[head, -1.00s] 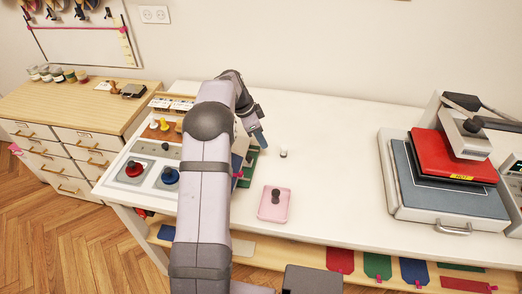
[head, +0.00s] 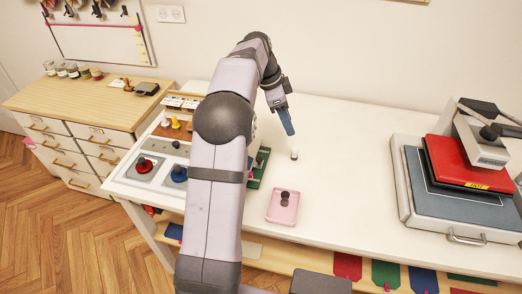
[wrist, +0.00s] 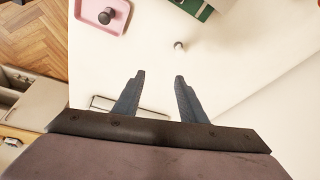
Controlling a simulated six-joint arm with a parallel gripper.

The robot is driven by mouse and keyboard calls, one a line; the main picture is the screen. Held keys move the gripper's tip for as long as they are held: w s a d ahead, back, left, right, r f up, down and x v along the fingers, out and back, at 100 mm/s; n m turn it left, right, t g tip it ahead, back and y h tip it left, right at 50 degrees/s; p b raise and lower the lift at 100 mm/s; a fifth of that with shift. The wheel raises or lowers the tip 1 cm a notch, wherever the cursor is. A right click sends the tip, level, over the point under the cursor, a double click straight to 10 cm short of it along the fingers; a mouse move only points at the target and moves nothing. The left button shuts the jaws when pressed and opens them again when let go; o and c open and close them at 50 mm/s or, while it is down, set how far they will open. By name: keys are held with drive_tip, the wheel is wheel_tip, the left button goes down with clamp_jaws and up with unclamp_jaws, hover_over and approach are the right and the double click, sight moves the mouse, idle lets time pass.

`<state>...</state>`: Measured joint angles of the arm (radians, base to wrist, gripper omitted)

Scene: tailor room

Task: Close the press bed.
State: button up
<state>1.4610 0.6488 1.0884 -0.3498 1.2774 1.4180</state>
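The press (head: 404,212) stands at the right end of the white table. Its bed (head: 455,205), a dark grey-blue pad on a light base, reaches out in front of a red upper plate (head: 459,160). A metal handle (head: 467,239) is on the bed's front edge. The press's right side is cut off by the picture edge. My gripper (head: 289,129) is above the table's middle, well left of the press and touching nothing. In the wrist view its two blue-grey fingers (wrist: 160,78) are apart with nothing between them.
A pink tray (head: 273,218) with a dark knob lies left of the press. A small pale piece (head: 294,154) stands below my gripper. A control panel (head: 150,183) with red and blue knobs is at the left. The table between tray and press is clear.

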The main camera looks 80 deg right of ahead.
drive_tip(key=a+f+t+y, duration=0.1)
drive_tip(key=a+f, duration=0.1)
drive_tip(key=a, duration=0.3)
drive_tip(key=n+t+h, duration=0.3)
drive_tip(key=n+t, duration=0.1)
drive_tip(key=n, duration=1.5)
approach(259, 159)
drive_tip(key=shift+s+f, duration=0.15)
drive_tip(key=shift+d, duration=0.1)
drive_tip(key=shift+p+x, duration=1.45)
drive_tip(key=shift+x, duration=2.25)
drive_tip(key=shift+c, duration=0.4)
